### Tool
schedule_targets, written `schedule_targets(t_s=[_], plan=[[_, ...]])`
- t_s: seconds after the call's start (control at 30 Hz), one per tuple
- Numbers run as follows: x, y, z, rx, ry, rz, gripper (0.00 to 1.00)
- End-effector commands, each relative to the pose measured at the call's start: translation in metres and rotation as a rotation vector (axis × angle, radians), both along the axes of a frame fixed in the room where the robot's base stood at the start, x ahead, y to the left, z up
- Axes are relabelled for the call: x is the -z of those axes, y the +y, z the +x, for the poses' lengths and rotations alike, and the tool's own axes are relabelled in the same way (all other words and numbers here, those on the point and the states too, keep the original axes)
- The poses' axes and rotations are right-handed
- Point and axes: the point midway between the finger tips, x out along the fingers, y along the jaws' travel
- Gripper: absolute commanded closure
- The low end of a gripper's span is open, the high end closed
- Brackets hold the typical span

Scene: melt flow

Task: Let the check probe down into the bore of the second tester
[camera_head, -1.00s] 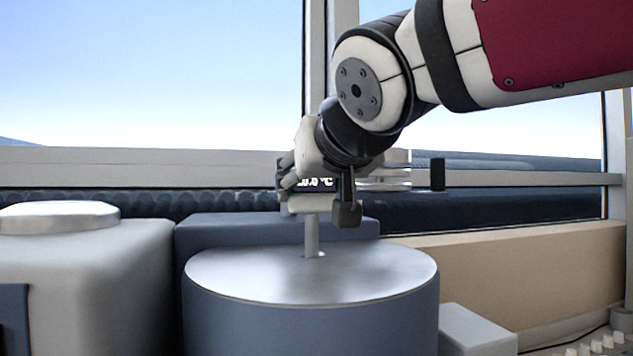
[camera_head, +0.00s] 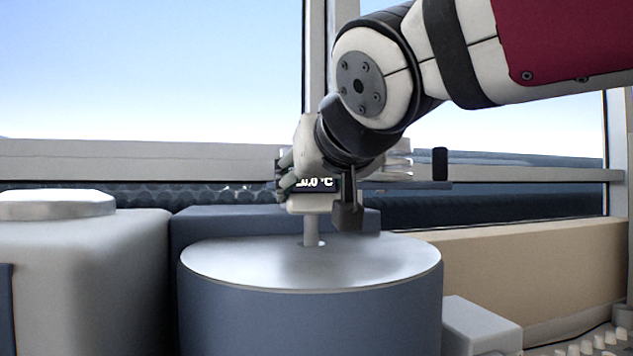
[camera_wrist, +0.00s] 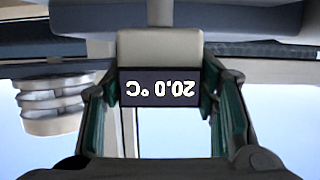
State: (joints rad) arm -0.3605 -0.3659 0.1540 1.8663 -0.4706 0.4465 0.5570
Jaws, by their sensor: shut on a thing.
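The check probe (camera_head: 310,203) has a pale head with a dark display and a thin rod (camera_head: 311,230) pointing straight down. My gripper (camera_head: 287,178) is shut on the probe's head, above the tester. The rod's lower end passes into the bore in the silver top (camera_head: 250,265) of a blue cylindrical tester (camera_head: 310,325). A short length of rod shows between head and top. In the wrist view the probe's display (camera_wrist: 160,87) reads 20.0 °C upside down, with the green-padded fingers of my gripper (camera_wrist: 158,100) on both sides. The rod's tip is hidden.
A grey rounded unit with a pale round lid (camera_head: 55,205) stands at left. A blue block (camera_head: 215,222) is behind the tester, and a small grey box (camera_head: 475,325) at its right. A beige ledge (camera_head: 530,260) and window frame lie behind.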

Motion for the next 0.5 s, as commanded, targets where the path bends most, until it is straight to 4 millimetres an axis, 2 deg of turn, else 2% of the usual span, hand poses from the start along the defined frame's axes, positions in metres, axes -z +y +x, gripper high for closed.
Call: schedule_targets(t_s=[0.5], plan=[[0.018,0.000,0.000,0.001,-0.001,0.001,1.00]])
